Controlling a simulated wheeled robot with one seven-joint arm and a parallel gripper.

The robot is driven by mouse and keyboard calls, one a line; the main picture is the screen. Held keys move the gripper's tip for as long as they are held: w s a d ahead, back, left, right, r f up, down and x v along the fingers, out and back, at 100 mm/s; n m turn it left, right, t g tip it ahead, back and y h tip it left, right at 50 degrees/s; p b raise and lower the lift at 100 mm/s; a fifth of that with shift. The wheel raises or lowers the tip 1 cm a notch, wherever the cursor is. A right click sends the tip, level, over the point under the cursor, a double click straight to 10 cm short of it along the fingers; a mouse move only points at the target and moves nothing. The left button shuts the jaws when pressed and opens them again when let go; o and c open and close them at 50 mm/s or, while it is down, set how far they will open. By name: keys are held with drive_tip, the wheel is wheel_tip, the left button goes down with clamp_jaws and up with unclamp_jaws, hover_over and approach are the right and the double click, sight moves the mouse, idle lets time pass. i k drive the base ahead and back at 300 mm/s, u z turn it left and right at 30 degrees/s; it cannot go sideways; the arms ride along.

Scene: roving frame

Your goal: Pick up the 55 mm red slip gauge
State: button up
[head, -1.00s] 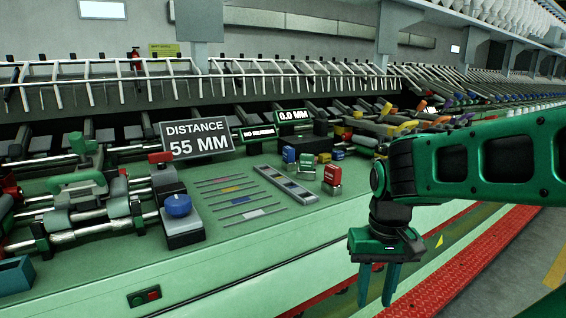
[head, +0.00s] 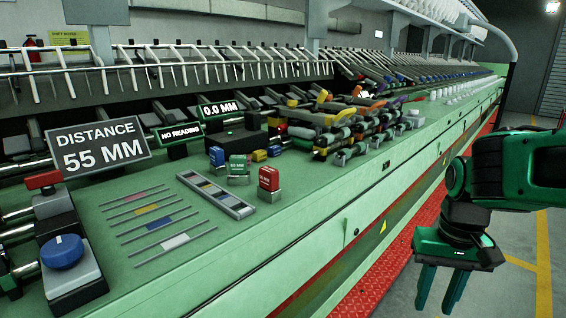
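A red slip gauge (head: 269,178) with a pale lower part stands upright on the green bench top, near its front edge. Its label is too small to read for certain. A green gauge (head: 238,165) and a blue gauge (head: 217,156) stand to its left. My gripper (head: 440,292) points down at the lower right, out past the bench edge and well to the right of the red gauge. Its two fingers are apart with nothing between them. A sign (head: 98,147) reads "DISTANCE 55 MM".
A grey slotted tray (head: 243,212) lies left of the red gauge. Displays read "NO READING" (head: 180,134) and "0.0 MM" (head: 219,109). A blue knob (head: 62,252) stands at lower left. Machine rollers (head: 345,140) crowd the bench behind. Floor is open at right.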

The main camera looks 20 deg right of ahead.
sight(268, 190)
drive_tip(key=z, duration=1.7)
drive_tip(key=k, duration=2.1)
drive_tip(key=u, duration=1.2)
drive_tip(key=i, duration=1)
drive_tip(key=z, duration=0.05)
